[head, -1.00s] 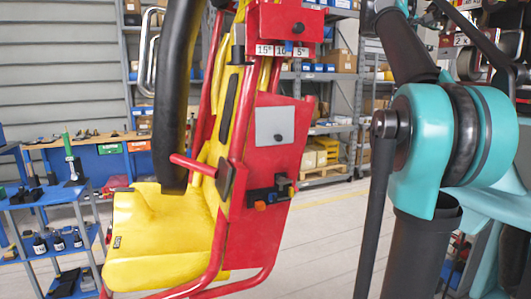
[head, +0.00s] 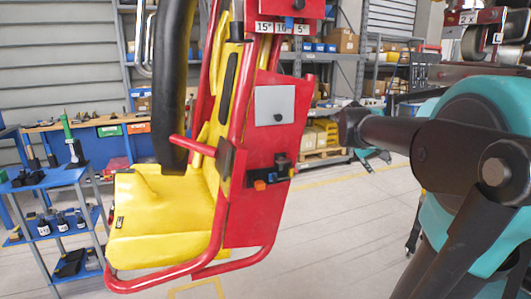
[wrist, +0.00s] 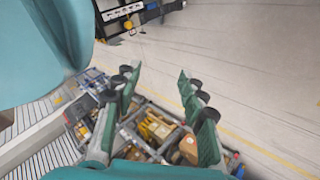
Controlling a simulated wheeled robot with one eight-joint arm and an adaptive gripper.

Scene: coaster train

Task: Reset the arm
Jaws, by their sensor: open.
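My gripper (wrist: 157,74) shows in the wrist view with its two green-and-grey fingers spread apart. Nothing is between the fingers. It hangs in free air, with the floor and distant shelving behind it. In the head view my teal and black arm fills the right side, with a dark link reaching left toward the middle. I cannot make out the gripper clearly in the head view.
A yellow coaster seat (head: 165,215) with a red back panel (head: 262,180) stands left of my arm, apart from it. A blue trolley (head: 45,180) and workbench (head: 105,150) are at far left. Shelving (head: 330,58) stands behind. Floor between is clear.

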